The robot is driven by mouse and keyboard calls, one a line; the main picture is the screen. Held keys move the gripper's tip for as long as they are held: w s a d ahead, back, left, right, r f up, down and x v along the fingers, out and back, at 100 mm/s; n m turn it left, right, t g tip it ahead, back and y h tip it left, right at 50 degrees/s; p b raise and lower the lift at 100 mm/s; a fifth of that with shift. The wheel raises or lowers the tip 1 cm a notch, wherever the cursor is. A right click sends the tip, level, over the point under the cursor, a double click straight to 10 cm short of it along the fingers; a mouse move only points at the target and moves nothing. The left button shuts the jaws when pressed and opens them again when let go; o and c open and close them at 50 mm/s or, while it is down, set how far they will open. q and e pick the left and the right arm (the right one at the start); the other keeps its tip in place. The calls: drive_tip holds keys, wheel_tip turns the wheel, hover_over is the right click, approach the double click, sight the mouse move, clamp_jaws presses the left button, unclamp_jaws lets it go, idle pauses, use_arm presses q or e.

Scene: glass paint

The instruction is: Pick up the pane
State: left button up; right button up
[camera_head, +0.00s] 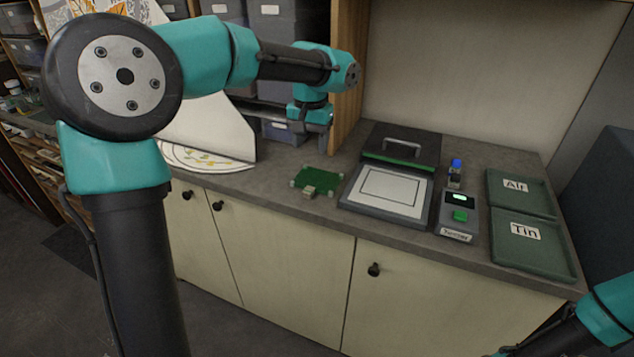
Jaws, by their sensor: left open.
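A flat green pane (318,180) lies on the grey counter near its front edge, with small pale blocks at its corners and a larger beige block at its front edge. My left gripper (318,143) points down from its teal wrist, above and behind the pane. It is open and apart from the pane, with nothing seen between its fingers. My right arm shows only in part at the lower right, and its gripper is out of view.
Right of the pane is a framed white plate (390,190) with a dark, handled lid (403,147) behind. A wooden post (347,75) rises behind.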

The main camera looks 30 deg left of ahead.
use_arm(q)
drive_tip(key=shift+a+r, duration=0.7)
drive_tip(key=shift+a, duration=0.3)
hover_over(307, 192)
drive_tip(key=f, duration=1.2)
drive_tip(key=shift+s+a+f, duration=0.1)
drive_tip(key=shift+a+f, duration=0.05)
drive_tip(key=shift+a, duration=0.05)
drive_tip(key=shift+d+f, duration=0.15)
drive_tip(key=shift+f, duration=2.45)
